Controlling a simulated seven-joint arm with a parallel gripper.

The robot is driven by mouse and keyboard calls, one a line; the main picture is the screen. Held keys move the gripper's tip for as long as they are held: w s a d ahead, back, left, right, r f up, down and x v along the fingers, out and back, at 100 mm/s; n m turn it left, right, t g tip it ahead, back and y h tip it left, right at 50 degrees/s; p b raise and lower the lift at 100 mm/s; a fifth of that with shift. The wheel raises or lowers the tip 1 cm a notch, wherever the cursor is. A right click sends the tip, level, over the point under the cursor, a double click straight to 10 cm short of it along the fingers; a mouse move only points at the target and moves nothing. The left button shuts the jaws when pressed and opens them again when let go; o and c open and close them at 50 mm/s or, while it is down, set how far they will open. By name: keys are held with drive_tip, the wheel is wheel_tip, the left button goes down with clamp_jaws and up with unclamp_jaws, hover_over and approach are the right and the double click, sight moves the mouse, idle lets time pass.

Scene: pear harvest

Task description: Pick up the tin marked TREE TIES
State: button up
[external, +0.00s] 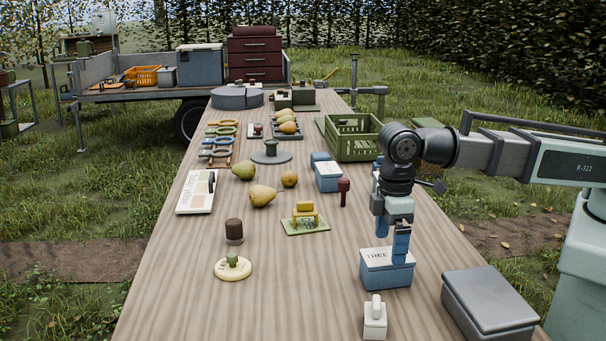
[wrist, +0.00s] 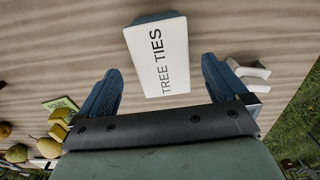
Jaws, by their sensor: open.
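The tin marked TREE TIES (external: 386,270) is a blue box with a white labelled lid, standing on the near right part of the wooden table. In the wrist view its white lid (wrist: 158,58) faces the camera with the lettering readable. My gripper (external: 400,246) is above the tin, and its blue fingers hide part of the lid in the external view. In the wrist view my gripper (wrist: 160,82) is open, with one finger on each side of the lid's near end and gaps between. Nothing is held.
A white handled object (external: 375,318) stands just in front of the tin, and a grey box (external: 488,305) lies to its right. A green card with a yellow stand (external: 305,222), a blue-white tin (external: 329,176) and a dark red-topped tool (external: 344,191) are farther back.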

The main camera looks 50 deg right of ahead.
drive_tip(key=shift+s+f, duration=0.2)
drive_tip(key=shift+f, duration=2.9)
drive_tip(key=c, duration=1.2)
drive_tip(key=shift+o, duration=0.2)
drive_tip(key=shift+r, duration=0.1)
